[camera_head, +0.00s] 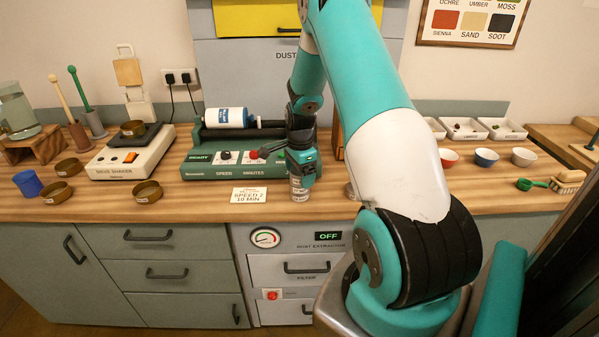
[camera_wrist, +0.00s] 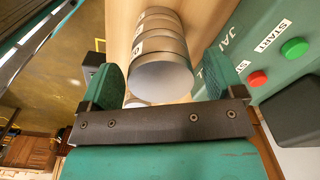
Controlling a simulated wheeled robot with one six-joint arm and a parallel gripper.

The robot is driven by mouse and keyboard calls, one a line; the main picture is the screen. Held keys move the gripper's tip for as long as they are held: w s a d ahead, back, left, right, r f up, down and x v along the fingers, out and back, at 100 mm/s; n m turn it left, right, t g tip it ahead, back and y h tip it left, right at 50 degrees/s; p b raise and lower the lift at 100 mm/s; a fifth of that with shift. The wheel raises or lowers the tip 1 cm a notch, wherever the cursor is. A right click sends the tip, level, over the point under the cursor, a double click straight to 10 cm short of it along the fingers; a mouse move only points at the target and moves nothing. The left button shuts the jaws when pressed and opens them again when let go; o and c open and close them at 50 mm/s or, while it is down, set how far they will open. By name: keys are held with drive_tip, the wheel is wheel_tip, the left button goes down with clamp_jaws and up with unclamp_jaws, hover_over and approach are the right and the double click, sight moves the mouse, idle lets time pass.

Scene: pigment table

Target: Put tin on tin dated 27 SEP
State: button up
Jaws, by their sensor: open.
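A stack of several grey tins with pale labels stands between the fingers of my gripper (camera_wrist: 165,78) in the wrist view; its top tin (camera_wrist: 162,80) shows a plain round lid. The fingers are open, one on each side of the stack, and I cannot tell whether they touch it. In the head view my gripper (camera_head: 300,163) points down over the stack (camera_head: 299,191) at the counter's front. Another tin (camera_head: 350,191) is mostly hidden behind my arm. The label dates are too small to read, so I cannot tell which tin is dated 27 SEP.
A green jar mill (camera_head: 235,166) with a white jar (camera_head: 226,117) stands just left of and behind my gripper. A "SPEED 2 10 MIN" card (camera_head: 249,195) lies in front of it. Brass sieve pans (camera_head: 148,191) sit farther left. Small bowls (camera_head: 486,157) and white trays (camera_head: 503,129) stand at right.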

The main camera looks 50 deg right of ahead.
drive_tip(key=shift+r, duration=0.1)
wheel_tip(320, 180, up, 12)
drive_tip(key=b, duration=0.3)
drive_tip(key=w+a+r+n, duration=0.1)
drive_tip(key=a+r+n, duration=0.3)
drive_tip(key=a, duration=0.6)
drive_tip(key=s+a+r+n+y, duration=0.1)
drive_tip(key=s+a+r+n, duration=0.1)
drive_tip(key=a+n, duration=0.45)
drive_tip(key=s+a+r+n+y, duration=0.15)
drive_tip(key=a+n, duration=0.25)
drive_tip(key=a, duration=0.5)
drive_tip(key=s+a+r+n+y, duration=0.1)
drive_tip(key=s+a+n+y, duration=0.1)
drive_tip(key=s+a+n, duration=1.3)
drive_tip(key=s+a, duration=0.1)
drive_tip(key=s, duration=0.2)
drive_tip(key=shift+r, duration=0.3)
